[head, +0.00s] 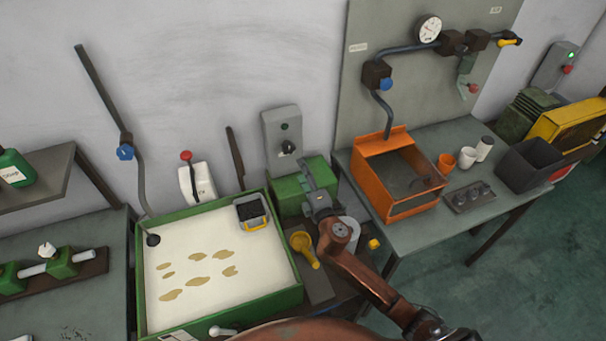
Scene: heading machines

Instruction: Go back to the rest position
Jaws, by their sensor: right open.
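My right gripper (311,180) is in the middle of the head view, at the end of my copper-coloured arm, which comes in from the lower right. Its jaws are open and point away from me, over or in front of a green box (290,198) below the grey switch box. I see nothing held between them. Whether the fingers touch the green box cannot be told. My left gripper is not in view.
A green-rimmed tray (296,296) with brown patches lies left of my arm. A yellow funnel-like piece (304,246) and a white cylinder (349,232) are close to the gripper. An orange bin (372,150) stands on the right table (420,220). Floor (540,260) is clear at right.

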